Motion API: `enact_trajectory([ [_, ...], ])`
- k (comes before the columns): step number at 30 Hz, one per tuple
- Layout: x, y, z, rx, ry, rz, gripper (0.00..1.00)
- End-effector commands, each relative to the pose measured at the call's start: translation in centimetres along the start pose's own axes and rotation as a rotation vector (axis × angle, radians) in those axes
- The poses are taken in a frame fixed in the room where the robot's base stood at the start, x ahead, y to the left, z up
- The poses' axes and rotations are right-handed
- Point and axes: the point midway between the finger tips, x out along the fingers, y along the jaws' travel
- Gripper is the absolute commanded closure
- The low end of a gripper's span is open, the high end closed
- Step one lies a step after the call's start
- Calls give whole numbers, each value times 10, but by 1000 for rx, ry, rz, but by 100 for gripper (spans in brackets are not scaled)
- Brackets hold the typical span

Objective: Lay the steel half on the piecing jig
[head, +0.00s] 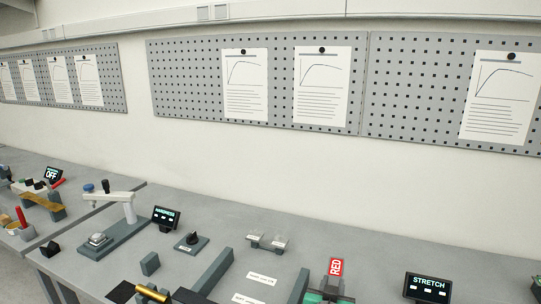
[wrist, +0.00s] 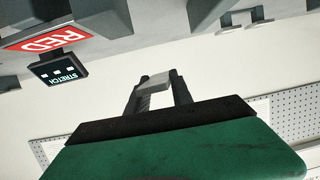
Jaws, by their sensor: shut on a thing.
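In the wrist view my gripper (wrist: 155,88) is seen past its green body, with two dark fingers closed on a light grey piece (wrist: 155,82). The piece looks like the steel half, and its far side is hidden. It is held in the air, apart from the bench. I cannot tell for certain which fixture is the piecing jig. A low holder with two small metallic pieces (head: 268,241) stands mid-bench in the head view. A green part (head: 314,297) shows at the bottom edge by the red sign; I cannot tell whether it is my gripper.
A red sign marked RED (head: 336,267) and a STRETCH display (head: 428,288) stand at the right. A dark knob box (head: 191,242), a HARDNESS display (head: 166,217) and a white-armed tester (head: 112,205) stand left.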

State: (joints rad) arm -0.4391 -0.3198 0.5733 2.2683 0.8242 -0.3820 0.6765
Motion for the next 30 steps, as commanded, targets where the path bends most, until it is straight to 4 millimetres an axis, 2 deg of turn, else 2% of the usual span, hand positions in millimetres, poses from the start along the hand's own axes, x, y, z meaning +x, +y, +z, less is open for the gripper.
enact_trajectory([
  [1, -6, -12, 1, -9, 3, -28, 100],
  [5, -12, -21, 4, -17, 4, -54, 100],
  [8, -8, -14, 2, -11, 4, -35, 100],
  [11, 4, 9, -3, 8, 3, 21, 100],
  [14, 22, 49, -12, 40, 2, 116, 100],
  [20, 51, 162, -30, 114, -1, 349, 100],
  [21, 54, 187, -32, 130, -1, 398, 100],
  [26, 53, 288, -40, 190, -1, 585, 100],
  [30, 38, 375, -42, 240, -1, 742, 100],
])
